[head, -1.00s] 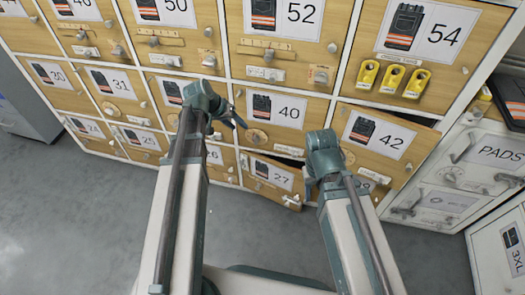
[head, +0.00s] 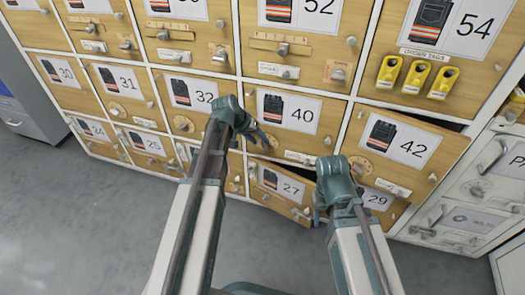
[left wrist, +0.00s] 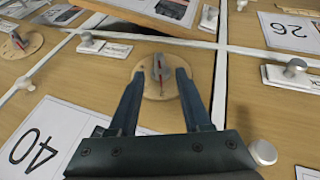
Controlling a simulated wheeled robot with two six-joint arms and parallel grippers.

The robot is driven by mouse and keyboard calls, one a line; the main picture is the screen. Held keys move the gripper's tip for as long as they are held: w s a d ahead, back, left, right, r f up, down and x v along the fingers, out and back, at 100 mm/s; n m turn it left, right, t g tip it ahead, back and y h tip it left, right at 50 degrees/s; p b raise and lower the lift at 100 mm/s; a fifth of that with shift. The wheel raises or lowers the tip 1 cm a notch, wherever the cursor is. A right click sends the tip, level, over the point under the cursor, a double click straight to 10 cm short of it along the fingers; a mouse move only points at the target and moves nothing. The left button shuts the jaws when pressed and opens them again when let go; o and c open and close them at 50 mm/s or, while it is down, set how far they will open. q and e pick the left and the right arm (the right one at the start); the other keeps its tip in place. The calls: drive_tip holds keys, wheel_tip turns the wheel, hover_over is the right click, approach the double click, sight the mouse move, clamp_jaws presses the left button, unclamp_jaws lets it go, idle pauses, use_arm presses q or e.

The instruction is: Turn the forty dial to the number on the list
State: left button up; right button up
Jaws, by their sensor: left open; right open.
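The forty door carries a white label marked 40 (head: 300,113) with a dark garment picture. It shows upside down in the left wrist view (left wrist: 38,150). The forty dial (left wrist: 151,93) is a round wooden disc with a grey bar knob (left wrist: 161,67) and a red line. My left gripper (left wrist: 161,73) is open, with one finger on each side of the knob; I cannot tell if they touch it. In the head view my left gripper (head: 264,137) is at the forty door's lower left, mostly hiding the dial. My right gripper (head: 318,213) is open near the 27 door. No list is recognisable.
The 27 door (head: 285,203) and the 42 door (head: 380,165) stand ajar. Yellow tags (head: 415,76) hang on the 54 door above. Neighbouring doors carry dials and small knobs. White drawers (head: 480,180) stand at the right. The grey floor (head: 80,230) is clear.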

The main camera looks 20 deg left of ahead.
sight(262, 143)
use_arm(q)
drive_tip(key=shift+b+x, duration=1.15)
drive_tip(key=shift+x, duration=0.7)
drive_tip(key=shift+c, duration=0.3)
clamp_jaws()
